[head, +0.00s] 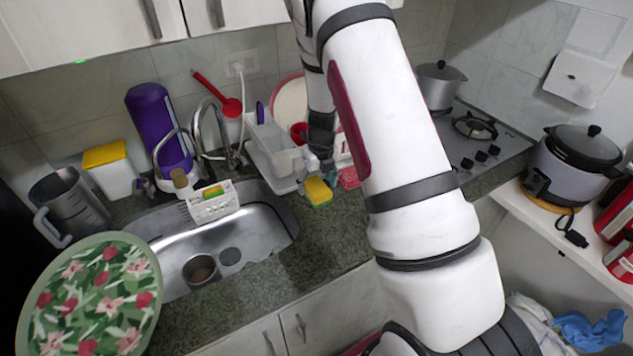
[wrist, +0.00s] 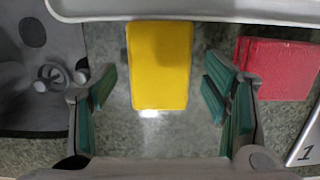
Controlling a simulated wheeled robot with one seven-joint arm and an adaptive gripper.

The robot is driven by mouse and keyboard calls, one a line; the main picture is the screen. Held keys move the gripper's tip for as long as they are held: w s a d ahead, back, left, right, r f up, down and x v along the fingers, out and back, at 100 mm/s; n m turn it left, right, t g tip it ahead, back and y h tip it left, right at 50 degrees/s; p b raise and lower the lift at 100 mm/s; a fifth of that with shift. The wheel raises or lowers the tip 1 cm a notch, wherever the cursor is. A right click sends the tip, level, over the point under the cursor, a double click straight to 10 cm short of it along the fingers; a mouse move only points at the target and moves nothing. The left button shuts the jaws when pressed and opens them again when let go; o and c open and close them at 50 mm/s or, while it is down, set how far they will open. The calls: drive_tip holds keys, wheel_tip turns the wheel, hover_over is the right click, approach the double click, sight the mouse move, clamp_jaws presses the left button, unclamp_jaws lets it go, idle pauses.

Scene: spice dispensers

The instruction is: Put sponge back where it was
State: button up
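A yellow sponge (head: 318,191) with a green underside lies on the granite counter, in front of the white dish rack. In the wrist view the yellow sponge (wrist: 159,65) sits between and ahead of the fingertips, with a gap on each side. My gripper (head: 312,170) is just above and behind it in the head view, partly hidden. In the wrist view my gripper (wrist: 160,92) is open and empty, its green-padded fingers spread. A small white basket (head: 213,205) at the sink's back edge holds another yellow and green piece (head: 213,191).
A red block (wrist: 277,68) lies right of the sponge. The white dish rack (head: 275,155) stands behind it, and the steel sink (head: 265,215) is to the left. A purple bottle (head: 160,125) and tap stand behind the sink. Counter in front of the sponge is clear.

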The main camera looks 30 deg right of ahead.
drive_tip(key=shift+r, duration=0.15)
wheel_tip(320, 180, up, 12)
drive_tip(key=s, duration=0.2)
wheel_tip(320, 180, up, 10)
drive_tip(key=n+t+y, duration=0.1)
drive_tip(key=n, duration=0.9)
hover_over(319, 191)
drive_tip(key=s+a, duration=0.6)
drive_tip(key=s+a+r+n+t, duration=0.1)
drive_tip(key=s+a+r+n, duration=0.1)
drive_tip(key=s+n, duration=0.5)
drive_tip(key=s+a+r+n+t, duration=0.1)
drive_tip(key=s+a+r+n, duration=0.2)
drive_tip(key=n, duration=0.7)
drive_tip(key=s+a+r+n+h, duration=0.1)
drive_tip(key=s+a+r+n, duration=0.2)
drive_tip(key=s+n, duration=0.6)
drive_tip(key=shift+s+r+t+b, duration=0.45)
drive_tip(key=shift+s+r, duration=0.35)
drive_tip(key=shift+r, duration=0.45)
